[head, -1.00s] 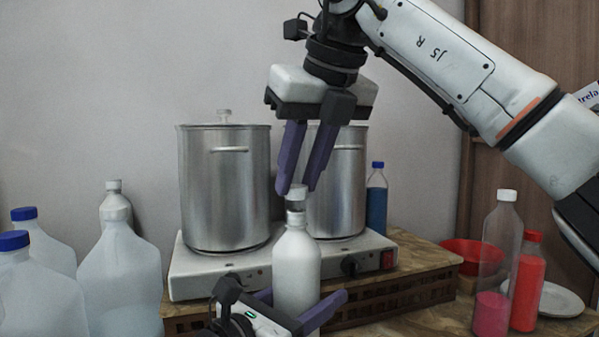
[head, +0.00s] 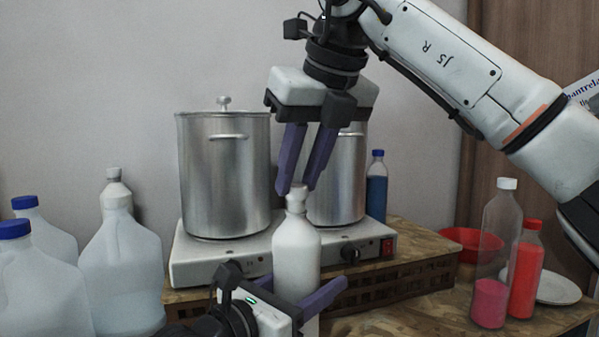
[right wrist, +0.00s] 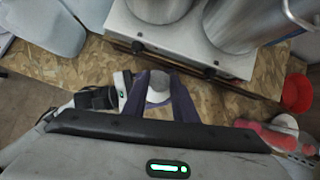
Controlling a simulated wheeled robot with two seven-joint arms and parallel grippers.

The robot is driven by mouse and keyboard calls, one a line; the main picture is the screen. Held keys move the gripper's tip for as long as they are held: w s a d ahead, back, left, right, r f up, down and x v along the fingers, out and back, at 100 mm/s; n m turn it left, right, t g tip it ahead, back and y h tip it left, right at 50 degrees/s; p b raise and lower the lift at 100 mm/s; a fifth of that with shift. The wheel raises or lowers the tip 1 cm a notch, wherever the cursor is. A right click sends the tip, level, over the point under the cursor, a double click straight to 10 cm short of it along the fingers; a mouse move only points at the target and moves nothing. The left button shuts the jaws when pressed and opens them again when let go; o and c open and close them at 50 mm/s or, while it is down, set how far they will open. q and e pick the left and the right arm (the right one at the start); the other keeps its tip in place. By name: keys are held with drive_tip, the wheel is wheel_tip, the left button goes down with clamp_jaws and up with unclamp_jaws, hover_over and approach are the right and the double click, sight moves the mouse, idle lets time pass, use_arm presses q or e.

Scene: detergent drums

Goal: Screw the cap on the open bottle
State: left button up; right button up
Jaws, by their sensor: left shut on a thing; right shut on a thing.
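A white bottle (head: 296,250) stands upright in front of the hot plate, with my left gripper (head: 297,300) shut around its lower body. A white cap (head: 298,190) is between the fingertips of my right gripper (head: 297,187), which points down from above and is shut on it. The cap is directly over the bottle's neck, and no clear gap shows between them. Whether the threads have caught cannot be told. In the right wrist view the purple fingers flank a pale round shape (right wrist: 158,88); cap and bottle are hard to separate there.
Two steel pots (head: 225,175) stand on a white hot plate (head: 215,268) close behind the bottle. Large jugs (head: 122,270) stand at the left. At the right are a pink-filled bottle (head: 490,300), a red bottle (head: 526,275), a red bowl (head: 470,245) and a plate (head: 558,290).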

drive_tip(key=shift+f, duration=0.55)
use_arm(q)
clamp_jaws()
use_arm(e)
drive_tip(key=m+h, duration=0.1)
drive_tip(key=m, duration=0.1)
drive_tip(key=m+h, duration=0.1)
drive_tip(key=m, duration=0.1)
drive_tip(key=m+h, duration=0.1)
drive_tip(key=m, duration=0.1)
drive_tip(key=shift+s+a+t, duration=0.1)
drive_tip(key=shift+a+t, duration=0.3)
drive_tip(key=shift+m+h, duration=0.7)
drive_tip(key=shift+m, duration=0.2)
drive_tip(key=shift+m+h, duration=0.4)
drive_tip(key=shift+m, duration=0.6)
drive_tip(key=o, duration=1.6)
drive_tip(key=shift+c, duration=0.2)
